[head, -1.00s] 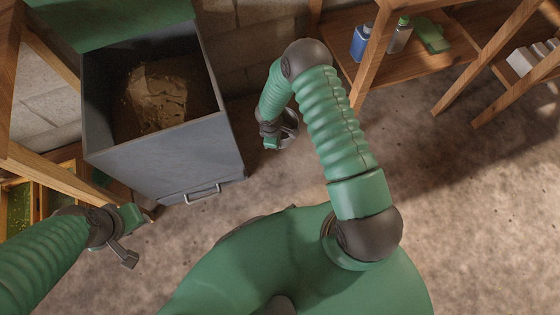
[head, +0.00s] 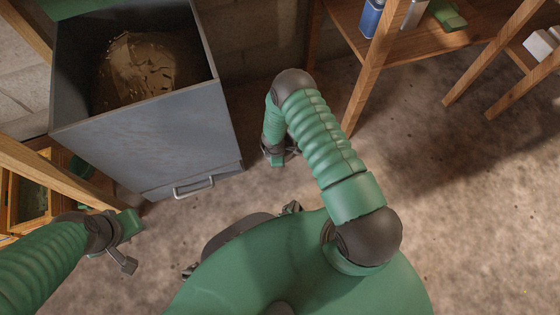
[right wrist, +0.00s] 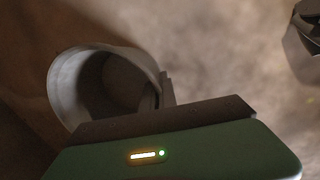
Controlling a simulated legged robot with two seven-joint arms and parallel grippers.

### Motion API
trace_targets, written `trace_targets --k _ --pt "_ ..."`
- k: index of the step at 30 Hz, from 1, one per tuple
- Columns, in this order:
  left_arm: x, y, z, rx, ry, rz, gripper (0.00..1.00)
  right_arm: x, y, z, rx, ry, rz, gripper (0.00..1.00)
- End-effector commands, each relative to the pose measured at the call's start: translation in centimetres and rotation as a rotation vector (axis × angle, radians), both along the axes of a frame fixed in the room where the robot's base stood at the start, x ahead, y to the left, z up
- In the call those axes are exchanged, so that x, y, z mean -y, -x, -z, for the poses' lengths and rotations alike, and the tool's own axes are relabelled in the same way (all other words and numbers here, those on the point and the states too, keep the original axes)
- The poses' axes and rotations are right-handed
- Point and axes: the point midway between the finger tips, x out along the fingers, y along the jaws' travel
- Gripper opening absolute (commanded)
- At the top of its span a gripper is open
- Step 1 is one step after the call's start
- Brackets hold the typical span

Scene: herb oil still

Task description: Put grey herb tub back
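The grey herb tub (right wrist: 105,85) lies tilted just beyond my right gripper in the right wrist view. Its round mouth faces the camera, and its dark inside shows no contents. My right gripper (right wrist: 160,120) appears shut on the tub's rim or side; its fingertips are mostly hidden. In the head view my right gripper (head: 277,158) hangs low over the floor, right of the grey bin, and the tub is mostly hidden behind it. My left gripper (head: 131,223) is at the left, in front of the bin, with no object visible in it; its fingers cannot be made out.
A wooden shelf (head: 435,42) at upper right carries a blue container (head: 371,17) and a green item (head: 447,14). Wooden frames stand at left. The floor (head: 460,220) at right is clear.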

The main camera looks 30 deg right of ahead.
Motion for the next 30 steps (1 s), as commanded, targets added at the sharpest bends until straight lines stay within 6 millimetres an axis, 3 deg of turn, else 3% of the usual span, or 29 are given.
trace_targets --k 5,10,20,23,30 --pt "0.0 0.0 0.2 0.001 0.000 0.000 0.36 0.1 0.0 0.2 -0.001 0.001 0.000 0.00" --pt "0.0 0.0 0.0 0.001 0.000 0.000 0.36 0.0 0.0 0.1 -0.001 0.001 0.000 0.24" --pt "0.0 0.0 -0.4 0.001 0.000 0.000 0.36 0.0 0.0 -0.4 0.000 0.001 0.001 0.24" --pt "0.0 0.0 -1.5 0.001 0.000 0.000 0.36 -0.2 0.1 -2.1 0.000 0.002 -0.002 0.24" --pt "0.0 0.0 -5.6 0.001 0.000 0.000 0.36 -1.1 0.3 -8.5 0.001 0.002 -0.001 0.24"
